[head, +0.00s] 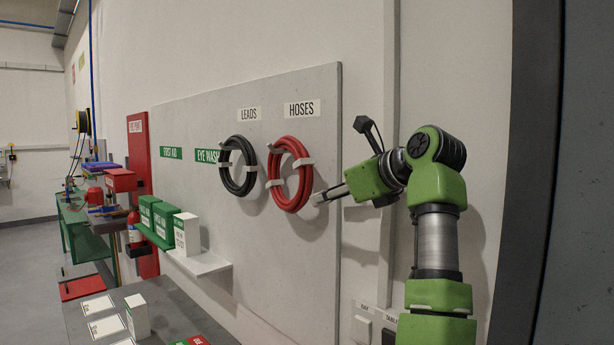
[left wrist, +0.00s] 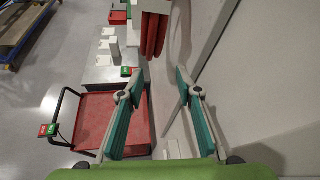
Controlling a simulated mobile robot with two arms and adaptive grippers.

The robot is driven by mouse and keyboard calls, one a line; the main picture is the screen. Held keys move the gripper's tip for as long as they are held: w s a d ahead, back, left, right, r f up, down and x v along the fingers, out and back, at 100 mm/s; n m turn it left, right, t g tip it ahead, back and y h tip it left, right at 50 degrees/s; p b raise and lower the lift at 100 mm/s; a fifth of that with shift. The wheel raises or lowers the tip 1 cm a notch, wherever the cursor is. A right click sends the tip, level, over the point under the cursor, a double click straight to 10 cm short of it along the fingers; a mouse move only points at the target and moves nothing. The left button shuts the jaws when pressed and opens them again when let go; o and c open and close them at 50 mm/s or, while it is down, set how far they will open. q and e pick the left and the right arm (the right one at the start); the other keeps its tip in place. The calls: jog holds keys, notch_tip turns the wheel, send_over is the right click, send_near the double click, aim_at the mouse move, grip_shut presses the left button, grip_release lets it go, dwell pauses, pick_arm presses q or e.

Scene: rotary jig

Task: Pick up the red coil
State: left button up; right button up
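The red coil (head: 305,182) hangs on pale pegs on the grey wall board, under the HOSES label (head: 302,108). In the left wrist view the red coil (left wrist: 152,38) shows at the top, beyond the fingertips. The only gripper in the head view (head: 341,161) is just right of the coil. It matches the left wrist view, so I take it as my left gripper (left wrist: 158,84). Its teal-padded fingers are wide apart with nothing between them. The coil is not between the fingers. My right gripper is not in view.
A black coil (head: 250,167) hangs left of the red one, under LEADS. A white shelf (head: 203,262) holds white and green boxes lower left. A grey table (head: 165,310) stands below. A red-topped cart (left wrist: 92,120) shows in the left wrist view. The wall runs close beside the gripper.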

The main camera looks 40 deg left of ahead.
aim_at(307, 199)
pick_arm(q)
jog(key=p+x, duration=0.1)
jog(key=x, duration=0.1)
jog(key=p+x, duration=0.1)
jog(key=x, duration=0.1)
jog(key=s+p+x, duration=0.1)
jog(key=x, duration=0.2)
jog(key=shift+s+a+r, duration=0.1)
jog(key=shift+a+r, duration=0.2)
jog(key=shift+a, duration=0.1)
jog(key=shift+w+p+x, duration=0.25)
jog(key=shift+p+x, duration=0.8)
jog(key=shift+p, duration=0.1)
jog(key=p+x, duration=0.2)
jog(key=x, duration=0.1)
jog(key=shift+s+f, duration=0.1)
jog(key=shift+s, duration=0.15)
jog(key=shift+w+a+f, duration=0.15)
jog(key=shift+a+f, duration=0.1)
jog(key=shift+w+a+f, duration=0.1)
jog(key=shift+f, duration=0.1)
jog(key=shift+r, duration=0.1)
jog(key=c, duration=0.4)
grip_shut()
jog(key=shift+r, duration=0.15)
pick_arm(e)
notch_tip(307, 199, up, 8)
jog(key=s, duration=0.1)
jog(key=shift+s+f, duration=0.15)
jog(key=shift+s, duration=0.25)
